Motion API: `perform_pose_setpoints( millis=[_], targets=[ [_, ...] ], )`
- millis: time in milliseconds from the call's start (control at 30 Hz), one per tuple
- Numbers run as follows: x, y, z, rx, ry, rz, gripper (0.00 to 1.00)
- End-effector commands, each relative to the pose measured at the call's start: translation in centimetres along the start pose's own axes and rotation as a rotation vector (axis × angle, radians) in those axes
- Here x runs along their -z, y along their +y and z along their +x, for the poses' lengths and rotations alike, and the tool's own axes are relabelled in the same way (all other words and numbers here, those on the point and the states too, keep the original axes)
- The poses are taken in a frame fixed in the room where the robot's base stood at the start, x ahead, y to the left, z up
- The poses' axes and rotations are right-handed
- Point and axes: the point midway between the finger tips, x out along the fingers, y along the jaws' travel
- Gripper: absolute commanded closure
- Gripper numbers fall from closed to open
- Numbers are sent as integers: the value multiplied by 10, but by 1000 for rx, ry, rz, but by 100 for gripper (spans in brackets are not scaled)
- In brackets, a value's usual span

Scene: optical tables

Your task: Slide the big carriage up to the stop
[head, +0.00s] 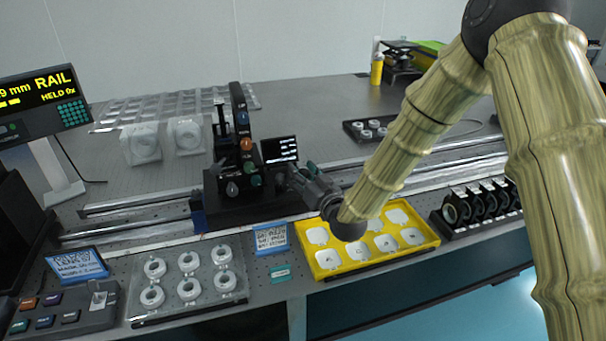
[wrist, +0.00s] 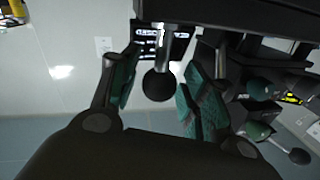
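The big carriage (head: 250,208) is a black block on the long rail in the head view, carrying a tall post with coloured knobs. A blue block (head: 198,213) sits at its left end; I cannot tell for sure whether this is the stop. My gripper (head: 294,178) is at the carriage's right side. In the wrist view, a dark ball knob (wrist: 159,85) on a metal stem lies between the green-padded fingers of my gripper (wrist: 156,92). The fingers stand apart, with a clear gap on the knob's left. In the head view the knob is hidden.
A yellow tray (head: 340,268) of white pieces lies in front, below my arm. A tray of white rings (head: 187,310) and a control box (head: 65,318) stand front left. A rack of black-rimmed optics (head: 480,207) is at right. A display (head: 40,100) reads "RAIL" and "HELD 0x".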

Motion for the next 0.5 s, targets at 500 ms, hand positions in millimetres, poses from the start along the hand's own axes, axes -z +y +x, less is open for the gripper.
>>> perform_pose_setpoints(
  millis=[500],
  targets=[
    [-1,1,-18,-1,-2,0,49]
  ],
)
